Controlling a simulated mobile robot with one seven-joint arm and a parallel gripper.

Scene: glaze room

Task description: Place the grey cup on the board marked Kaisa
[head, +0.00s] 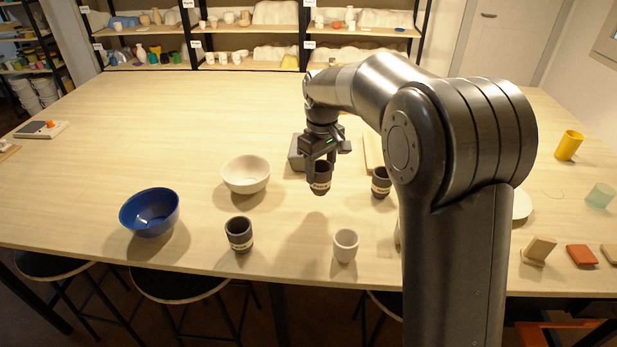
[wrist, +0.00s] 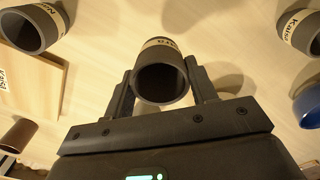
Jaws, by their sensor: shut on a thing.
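My gripper (head: 322,160) is shut on a dark grey cup (head: 321,180), held upright above the table. In the wrist view my gripper (wrist: 163,92) has a finger on each side of this cup (wrist: 161,80); its pale label is partly hidden and ends in "ra". Another dark grey cup (head: 239,234) stands at the front, left of my gripper; in the wrist view its label reads Kaisa (wrist: 303,28). A third dark cup (head: 381,182) stands to the right. The pale wooden board (wrist: 35,85) bears the name Kaisa; it also shows behind my gripper (head: 373,150).
A cream bowl (head: 246,176) and a blue bowl (head: 150,214) stand to the left. A pale cup (head: 346,246) stands near the front edge. A yellow cup (head: 569,145) is far right. The left of the table is largely clear.

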